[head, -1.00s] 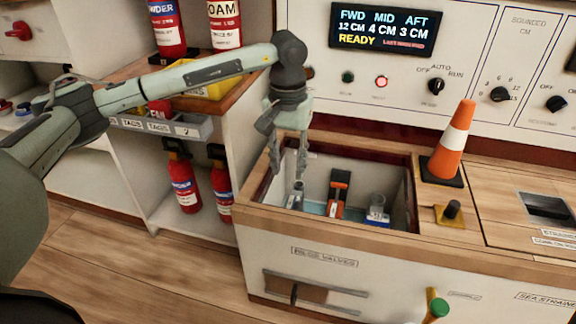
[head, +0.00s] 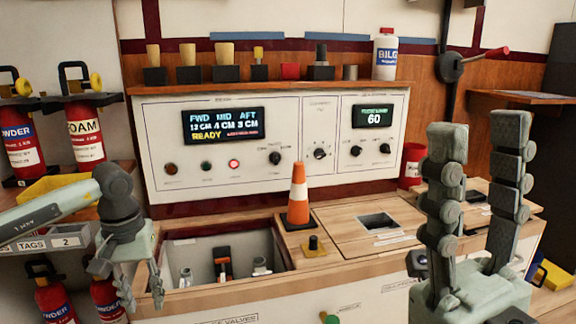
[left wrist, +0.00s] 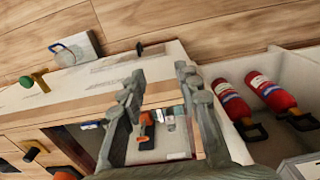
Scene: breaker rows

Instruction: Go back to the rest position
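My left gripper (head: 141,288) hangs at the left of the head view, fingers down and apart, with nothing between them. It is beside the left wall of the open valve bay (head: 290,268) in the wooden counter. In the left wrist view its two fingers (left wrist: 158,88) are spread above the bay, framing an orange-handled valve (left wrist: 146,130) below. My right gripper (head: 477,180) stands at the right of the head view, fingers pointing up, wide apart and empty. Its fingers hide part of the counter's right end.
Red extinguishers (head: 84,135) are on the left shelf. The control panel (head: 290,125) rises behind, with a bottle (head: 385,55) and several handles on its top ledge.

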